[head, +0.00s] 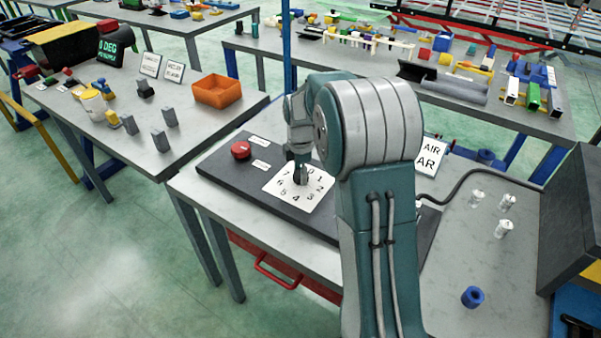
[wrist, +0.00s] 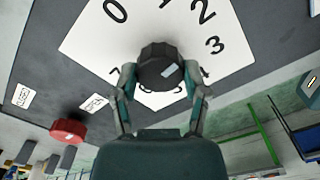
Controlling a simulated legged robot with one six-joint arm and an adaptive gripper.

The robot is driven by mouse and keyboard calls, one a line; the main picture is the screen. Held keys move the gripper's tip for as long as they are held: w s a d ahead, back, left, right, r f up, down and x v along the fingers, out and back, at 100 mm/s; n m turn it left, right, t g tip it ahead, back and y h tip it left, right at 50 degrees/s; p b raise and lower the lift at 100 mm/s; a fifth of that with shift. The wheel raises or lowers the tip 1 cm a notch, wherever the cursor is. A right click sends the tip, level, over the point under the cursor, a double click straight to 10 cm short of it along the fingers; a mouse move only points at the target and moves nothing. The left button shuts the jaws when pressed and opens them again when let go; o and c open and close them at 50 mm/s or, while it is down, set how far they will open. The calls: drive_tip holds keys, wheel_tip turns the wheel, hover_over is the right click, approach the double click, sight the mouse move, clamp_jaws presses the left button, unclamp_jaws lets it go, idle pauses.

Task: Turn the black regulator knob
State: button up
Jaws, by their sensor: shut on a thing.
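The black regulator knob (wrist: 160,62) sits at the middle of a white number dial (wrist: 95,42) in the wrist view. The dial lies on a dark board on the table.
A sign reading AIR (head: 431,152) and a black hose (head: 480,172) are to the right. Clear fittings (head: 505,228) and a blue ring (head: 472,297) lie farther right.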

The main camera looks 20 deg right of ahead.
drive_tip(key=m, duration=0.3)
drive_tip(key=shift+m, duration=0.4)
drive_tip(key=m, duration=0.3)
drive_tip(key=shift+f+m, duration=0.1)
drive_tip(key=shift+m, duration=0.2)
drive_tip(key=m, duration=0.4)
drive_tip(key=shift+m, duration=0.3)
drive_tip(key=m, duration=0.3)
drive_tip(key=shift+m, duration=0.3)
drive_tip(key=m, duration=1.1)
drive_tip(key=shift+m, duration=2.3)
